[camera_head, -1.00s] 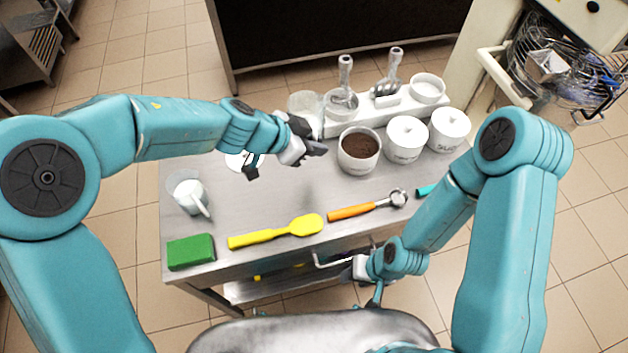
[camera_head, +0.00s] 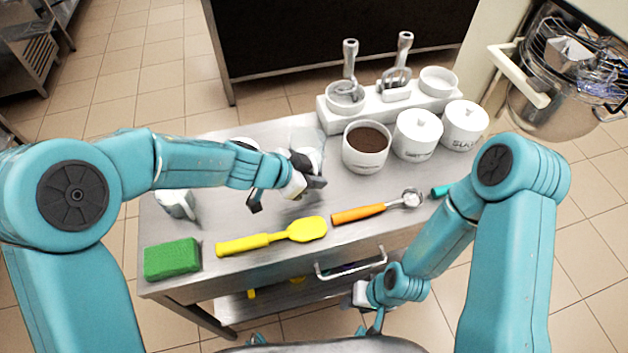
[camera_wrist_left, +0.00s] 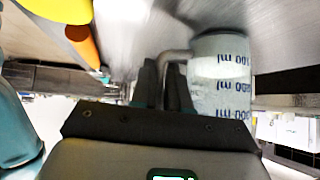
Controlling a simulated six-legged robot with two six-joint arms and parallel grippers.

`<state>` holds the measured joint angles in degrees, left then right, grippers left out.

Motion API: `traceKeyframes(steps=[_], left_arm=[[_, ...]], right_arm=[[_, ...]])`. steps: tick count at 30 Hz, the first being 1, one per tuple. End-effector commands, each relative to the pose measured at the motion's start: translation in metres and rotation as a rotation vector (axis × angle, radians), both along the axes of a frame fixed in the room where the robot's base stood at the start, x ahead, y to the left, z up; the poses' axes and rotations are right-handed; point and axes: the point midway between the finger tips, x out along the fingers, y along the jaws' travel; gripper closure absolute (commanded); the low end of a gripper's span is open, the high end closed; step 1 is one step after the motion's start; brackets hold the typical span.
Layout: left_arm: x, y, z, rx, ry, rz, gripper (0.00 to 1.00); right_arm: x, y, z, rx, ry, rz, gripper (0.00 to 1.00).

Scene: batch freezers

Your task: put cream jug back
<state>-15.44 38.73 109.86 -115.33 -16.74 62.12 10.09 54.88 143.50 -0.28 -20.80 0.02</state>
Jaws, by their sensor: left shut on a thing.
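The cream jug (camera_head: 309,140) is a clear jug, partly hidden by my left gripper in the head view. My left gripper (camera_head: 312,184) is shut on its handle, above the steel table.
A white jug-like cup (camera_head: 177,203), green sponge (camera_head: 172,258), yellow spatula (camera_head: 272,237) and orange-handled scoop (camera_head: 378,208) lie along the table. A brown-filled pot (camera_head: 366,149), lidded pots (camera_head: 417,136) and a white utensil stand (camera_head: 392,107) fill the right. A drawer handle (camera_head: 351,264) sticks out in front.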

Motion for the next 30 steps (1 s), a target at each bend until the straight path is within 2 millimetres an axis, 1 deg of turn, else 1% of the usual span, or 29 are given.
traceKeyframes(steps=[3, 7, 8, 9, 10, 17, 20, 23, 30], left_arm=[[0.0, 0.0, 0.001, 0.0, 0.0, 0.0, 1.0], [0.0, 0.0, -0.003, 0.0, 0.001, -0.001, 1.0], [0.0, 0.0, -0.004, 0.0, 0.001, -0.001, 0.81], [0.0, 0.0, -0.003, 0.0, 0.001, -0.001, 0.68], [0.0, 0.0, -0.003, 0.0, 0.001, -0.001, 0.59], [0.0, 0.0, -0.003, 0.0, 0.001, -0.001, 0.59], [0.0, 0.0, 0.002, 0.0, -0.001, -0.001, 0.59], [-0.003, 0.007, 0.013, 0.0, 0.0, 0.001, 0.59], [-0.02, 0.043, 0.055, -0.001, -0.001, 0.003, 0.59]], right_arm=[[0.0, 0.0, 0.001, 0.0, 0.0, 0.0, 0.57], [0.0, 0.0, -0.001, 0.0, 0.0, 0.0, 0.57], [0.0, 0.0, -0.001, 0.0, 0.0, 0.0, 0.57], [0.0, 0.0, 0.0, 0.0, 0.0, 0.0, 0.57], [0.0, 0.0, 0.0, 0.0, 0.0, 0.0, 0.57], [0.0, 0.0, 0.0, 0.0, 0.0, 0.0, 0.57], [0.0, 0.0, 0.002, 0.0, 0.0, 0.0, 0.57], [0.0, 0.0, 0.01, 0.0, 0.0, 0.0, 0.57], [0.0, 0.0, 0.038, 0.0, 0.0, 0.0, 0.57]])
